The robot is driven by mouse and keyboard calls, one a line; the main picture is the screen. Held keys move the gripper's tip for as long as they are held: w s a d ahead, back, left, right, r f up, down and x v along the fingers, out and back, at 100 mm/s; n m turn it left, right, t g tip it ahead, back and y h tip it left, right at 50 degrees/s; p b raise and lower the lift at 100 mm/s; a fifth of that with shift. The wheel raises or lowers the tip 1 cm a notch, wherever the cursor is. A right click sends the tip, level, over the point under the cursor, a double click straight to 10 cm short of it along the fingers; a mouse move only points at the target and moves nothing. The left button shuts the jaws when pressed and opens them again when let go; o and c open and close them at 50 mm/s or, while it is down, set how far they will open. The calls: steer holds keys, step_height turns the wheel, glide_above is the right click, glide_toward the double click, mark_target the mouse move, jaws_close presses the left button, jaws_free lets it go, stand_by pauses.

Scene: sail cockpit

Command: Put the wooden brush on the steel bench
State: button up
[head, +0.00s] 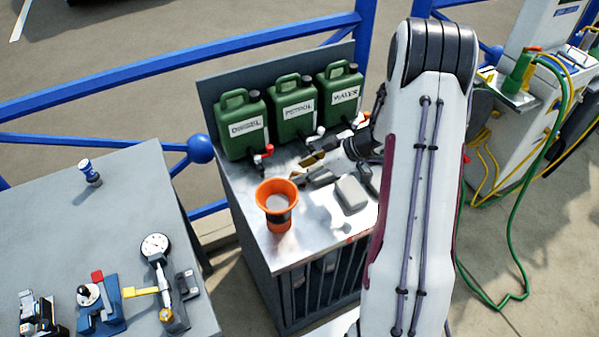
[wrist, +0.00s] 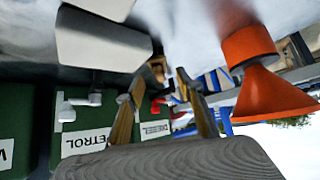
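The steel bench (head: 325,230) stands in the middle of the head view, with a shiny bare top at its front. My gripper (head: 302,171) reaches in from the right, low over the bench top, between the green cans and a pale block. In the wrist view my gripper (wrist: 160,83) has its two fingers apart, with a clear gap between the tips. A small brown shape shows beyond the gap, too small to identify. I cannot clearly pick out the wooden brush in either view; my arm hides the right part of the bench.
Three green cans, diesel (head: 241,127), petrol (head: 294,108) and water (head: 340,92), stand along the bench's back. An orange funnel (head: 277,205) stands at its front left. The pale block (head: 351,195) lies right of the funnel. A grey table (head: 100,215) with tools is at left.

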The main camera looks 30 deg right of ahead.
steer(key=v, duration=0.9)
steer(key=shift+r, duration=0.2)
steer(key=shift+s+d, duration=0.1)
steer(key=s+a+r+m+g+h, duration=0.1)
steer(key=s+a+r+g, duration=0.1)
steer(key=s+a+r, duration=0.4)
steer(key=s+a+r+m+g+h, duration=0.1)
steer(key=s+a+r+m, duration=0.15)
steer(key=a+r, duration=0.6)
steer(key=s+a+r+m+t+h, duration=0.1)
steer(key=s+a+r+m+h, duration=0.1)
steer(key=s, duration=0.6)
steer(key=s+a+r+m+t+h, duration=0.1)
steer(key=s+a+r+m+h, duration=0.1)
steer(key=s, duration=0.6)
steer(key=shift+a+r+m, duration=0.25)
steer(key=shift+r+m, duration=0.5)
steer(key=shift+r, duration=0.3)
steer(key=shift+s, duration=0.1)
